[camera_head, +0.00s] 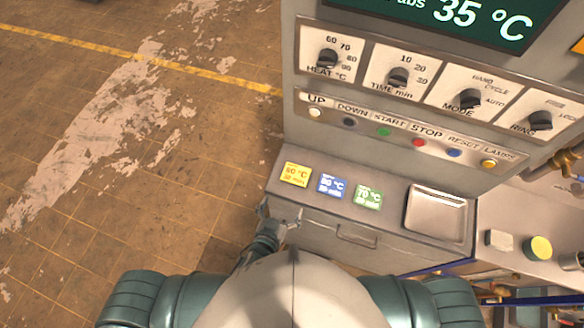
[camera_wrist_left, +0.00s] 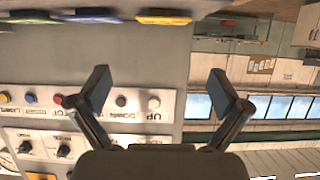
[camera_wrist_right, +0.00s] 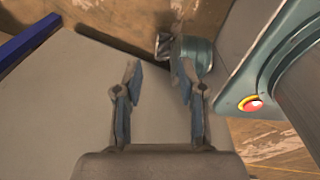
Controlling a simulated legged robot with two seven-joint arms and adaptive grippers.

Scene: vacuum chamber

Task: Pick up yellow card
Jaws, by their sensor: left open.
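The yellow card (camera_head: 295,174) lies flat on the ledge below the control panel, at the left end of a row of three cards. The blue card (camera_head: 331,184) and the green card (camera_head: 368,197) lie to its right. My left gripper (camera_head: 279,212) is just in front of the ledge, below and slightly left of the yellow card, not touching it. In the left wrist view its fingers (camera_wrist_left: 163,92) are wide apart and empty, with the yellow card (camera_wrist_left: 164,17) at the top edge. My right gripper (camera_wrist_right: 158,82) shows only in its wrist view, fingers apart and empty.
A metal tray (camera_head: 437,213) sits on the ledge right of the cards. A drawer handle (camera_head: 357,236) projects from the front below. The panel with buttons and knobs rises behind. Farther right is a counter with a yellow-topped round item (camera_head: 540,247). Open floor lies left.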

